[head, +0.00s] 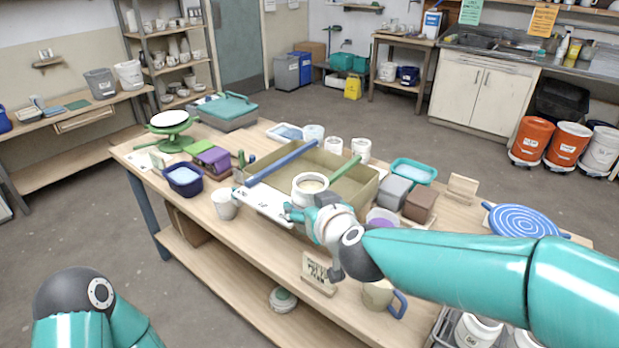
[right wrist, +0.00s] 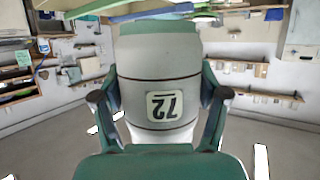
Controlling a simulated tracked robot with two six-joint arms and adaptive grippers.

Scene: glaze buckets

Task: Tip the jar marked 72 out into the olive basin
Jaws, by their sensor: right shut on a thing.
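The jar marked 72 (head: 310,183) is a white pot with an open mouth and pale contents showing inside. My right gripper (head: 311,208) is shut around it and holds it near the front side of the olive basin (head: 366,188), looking roughly upright. In the right wrist view the jar (right wrist: 160,68) sits between both fingers, its 72 label upside down in the picture. The basin stands on the table, and the jar and my right arm hide part of its front. My left gripper is out of view; only part of the left arm shows.
A blue bar (head: 282,163) and a green bar (head: 345,168) lie across the basin. A small sign (head: 318,275) is in front.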

